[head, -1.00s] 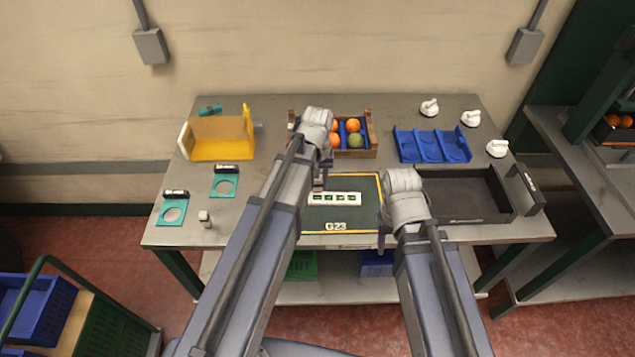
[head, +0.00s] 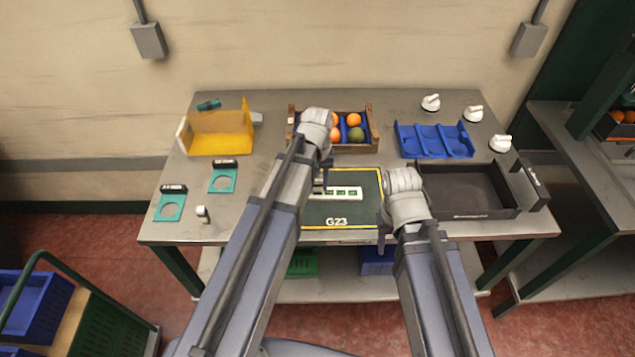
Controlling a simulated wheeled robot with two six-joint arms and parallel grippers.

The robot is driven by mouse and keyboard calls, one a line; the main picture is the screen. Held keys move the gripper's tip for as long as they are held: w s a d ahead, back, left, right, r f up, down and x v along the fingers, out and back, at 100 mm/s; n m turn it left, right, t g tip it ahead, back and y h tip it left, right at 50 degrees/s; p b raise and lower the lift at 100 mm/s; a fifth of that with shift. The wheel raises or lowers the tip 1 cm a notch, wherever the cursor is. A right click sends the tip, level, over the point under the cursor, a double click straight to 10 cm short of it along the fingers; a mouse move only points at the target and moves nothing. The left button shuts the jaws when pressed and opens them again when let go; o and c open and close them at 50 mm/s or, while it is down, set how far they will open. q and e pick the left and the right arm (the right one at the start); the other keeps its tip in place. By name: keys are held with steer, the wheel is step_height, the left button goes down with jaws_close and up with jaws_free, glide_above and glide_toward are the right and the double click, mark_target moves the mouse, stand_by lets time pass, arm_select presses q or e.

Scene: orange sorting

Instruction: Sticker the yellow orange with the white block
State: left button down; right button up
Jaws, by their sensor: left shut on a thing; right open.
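The crate (head: 372,128) at the back middle holds orange fruits (head: 354,120) and a green one (head: 356,135); I cannot pick out a yellow one, and my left arm covers its left part. A small white block (head: 203,215) with a dark side stands at the front left of the table. My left gripper (head: 320,187) is low over the left end of a white strip with green labels (head: 343,192). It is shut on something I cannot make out. My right gripper (head: 384,217) is open near the right edge of the dark mat (head: 355,212).
Teal ring plates (head: 222,180) and a yellow bin (head: 218,140) are at left. At right are a blue three-part tray (head: 433,142), a black tray (head: 467,215) and three white knob-like things (head: 473,114).

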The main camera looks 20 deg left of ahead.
arm_select(q)
steer(key=shift+f+b, duration=0.5)
steer(key=shift+b, duration=0.1)
stand_by(1.3)
step_height(320, 180, up, 7)
steer(key=p, duration=0.7)
stand_by(0.4)
